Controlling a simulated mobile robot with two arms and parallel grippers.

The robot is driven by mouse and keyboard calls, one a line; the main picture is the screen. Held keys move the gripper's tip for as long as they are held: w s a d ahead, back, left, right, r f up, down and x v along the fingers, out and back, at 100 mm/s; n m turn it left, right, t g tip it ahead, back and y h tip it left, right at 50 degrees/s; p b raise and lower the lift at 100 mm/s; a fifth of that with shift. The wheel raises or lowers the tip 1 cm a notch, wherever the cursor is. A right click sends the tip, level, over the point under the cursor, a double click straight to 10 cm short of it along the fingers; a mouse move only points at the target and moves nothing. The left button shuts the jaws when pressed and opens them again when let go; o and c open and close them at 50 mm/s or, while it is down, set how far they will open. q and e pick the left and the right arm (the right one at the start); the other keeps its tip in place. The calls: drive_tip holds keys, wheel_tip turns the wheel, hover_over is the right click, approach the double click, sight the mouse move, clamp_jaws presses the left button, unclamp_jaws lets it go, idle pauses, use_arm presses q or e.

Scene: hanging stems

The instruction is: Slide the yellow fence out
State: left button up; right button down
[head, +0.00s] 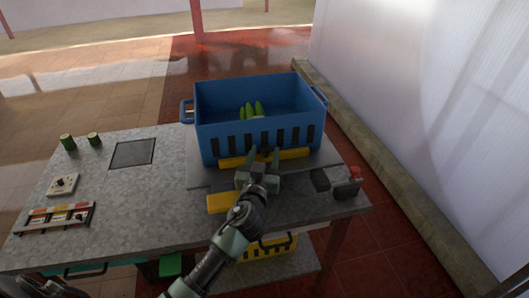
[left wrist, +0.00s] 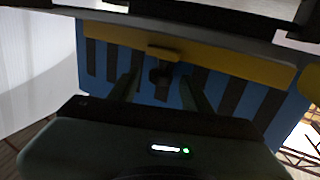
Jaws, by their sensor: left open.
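The yellow fence (head: 294,154) is a low bar along the near foot of the blue crate (head: 219,144), on a grey raised plate. In the left wrist view the yellow fence (left wrist: 232,62) runs across the crate's dark-slotted face, with a small dark knob (left wrist: 160,76) at its middle. My left gripper (head: 263,156) is at the middle of the fence, fingers pointing at the crate. In the left wrist view my open left gripper (left wrist: 161,84) has one finger on each side of the knob; I cannot tell whether they touch it.
Green stems (head: 252,108) stand in the crate. A dark block (head: 320,180) and a red-topped box (head: 347,188) are to the right.

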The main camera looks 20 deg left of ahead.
use_arm(q)
clamp_jaws()
use_arm(e)
drive_tip(key=shift+w+a, duration=0.1)
drive_tip(key=shift+w, duration=0.15)
drive_tip(key=shift+s+a, duration=0.15)
idle(1.0)
